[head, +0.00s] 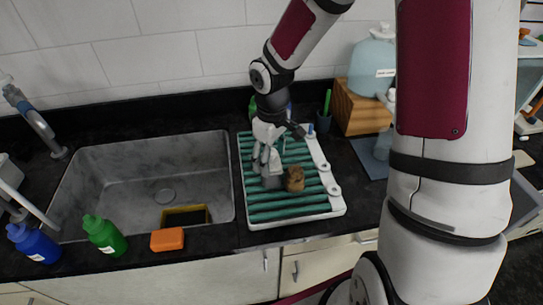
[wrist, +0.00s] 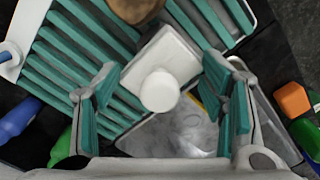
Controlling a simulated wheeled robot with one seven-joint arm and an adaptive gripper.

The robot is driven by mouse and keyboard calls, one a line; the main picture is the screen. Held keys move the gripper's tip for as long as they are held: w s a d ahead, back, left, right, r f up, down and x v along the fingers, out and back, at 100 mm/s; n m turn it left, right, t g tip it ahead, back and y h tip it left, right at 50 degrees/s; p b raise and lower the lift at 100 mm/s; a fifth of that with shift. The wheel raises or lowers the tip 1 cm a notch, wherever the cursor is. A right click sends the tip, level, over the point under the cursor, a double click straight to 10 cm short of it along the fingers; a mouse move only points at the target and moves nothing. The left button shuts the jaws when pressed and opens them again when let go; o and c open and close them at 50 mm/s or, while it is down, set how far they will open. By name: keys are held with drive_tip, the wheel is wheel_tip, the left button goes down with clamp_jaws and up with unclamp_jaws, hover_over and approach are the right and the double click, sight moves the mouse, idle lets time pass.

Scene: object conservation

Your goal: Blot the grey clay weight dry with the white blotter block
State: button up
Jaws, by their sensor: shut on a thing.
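The white blotter block (wrist: 182,52), a flat square with a round white knob, sits between the teal-padded fingers of my gripper (wrist: 160,75) in the wrist view. My gripper (head: 268,172) is shut on it, low over the ribbed teal drying rack in the head view. I cannot tell whether the block touches anything below. No grey clay weight can be made out clearly; it may be hidden under the block or gripper. A small brown lump (head: 295,178) stands on the rack just right of my gripper, and its edge shows at the top of the wrist view (wrist: 135,8).
The white-framed teal rack (head: 290,208) stands right of the sink (head: 140,165). An orange sponge (head: 167,239), green bottle (head: 105,235) and blue bottle (head: 33,244) stand along the front edge. A wooden block (head: 355,110) and a blue-grey jug (head: 372,65) are behind right.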

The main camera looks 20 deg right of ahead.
drive_tip(key=shift+r+p, duration=1.8)
drive_tip(key=shift+r, duration=1.7)
